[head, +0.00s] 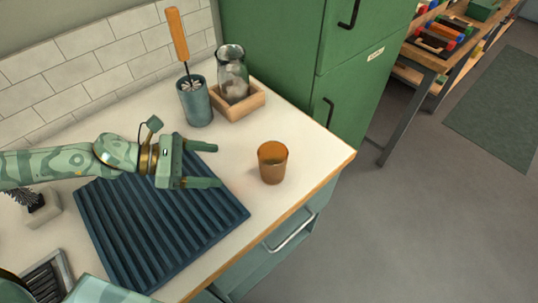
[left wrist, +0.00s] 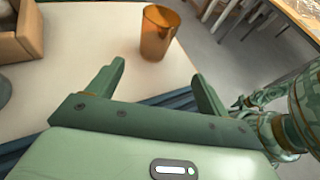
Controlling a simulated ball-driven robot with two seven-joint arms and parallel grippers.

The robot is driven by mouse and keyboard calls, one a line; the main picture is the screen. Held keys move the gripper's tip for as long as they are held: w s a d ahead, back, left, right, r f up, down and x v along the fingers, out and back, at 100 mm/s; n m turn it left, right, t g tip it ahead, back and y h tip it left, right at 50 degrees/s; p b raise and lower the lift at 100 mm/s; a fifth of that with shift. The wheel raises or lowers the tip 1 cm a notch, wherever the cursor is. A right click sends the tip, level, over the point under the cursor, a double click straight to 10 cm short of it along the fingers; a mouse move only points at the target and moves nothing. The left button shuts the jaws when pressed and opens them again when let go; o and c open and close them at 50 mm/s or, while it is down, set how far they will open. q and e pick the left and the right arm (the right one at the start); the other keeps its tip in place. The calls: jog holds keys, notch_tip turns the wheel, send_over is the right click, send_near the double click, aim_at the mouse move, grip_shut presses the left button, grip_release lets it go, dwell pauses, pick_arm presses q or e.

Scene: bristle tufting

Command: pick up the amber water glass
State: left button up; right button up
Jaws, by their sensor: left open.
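The amber water glass (head: 272,162) stands upright on the pale counter near its right edge in the head view. My left gripper (head: 218,166) is open and empty, fingers pointing right toward the glass, with a gap between the fingertips and the glass. In the left wrist view the glass (left wrist: 158,32) stands beyond the two fingers of the gripper (left wrist: 161,80), roughly between their lines. My right gripper does not show clearly in the head view.
A blue ribbed mat (head: 150,225) lies beneath and in front of the left gripper. Behind stand a blue-grey cup (head: 196,103) holding a wooden-handled brush and a wooden box (head: 240,104) with a glass jar (head: 232,70). The counter edge is close right of the glass.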

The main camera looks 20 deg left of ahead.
aim_at(261, 167)
pick_arm(q)
jog(key=x, duration=1.1)
jog(key=shift+w+a+b, duration=0.1)
jog(key=shift+a+b, duration=0.05)
jog(key=shift+b, duration=0.15)
jog(key=x, duration=0.2)
jog(key=b+x, duration=0.1)
jog(key=x, duration=0.2)
jog(key=shift+w+f, duration=0.1)
jog(key=shift+w, duration=0.35)
jog(key=c, duration=1.3)
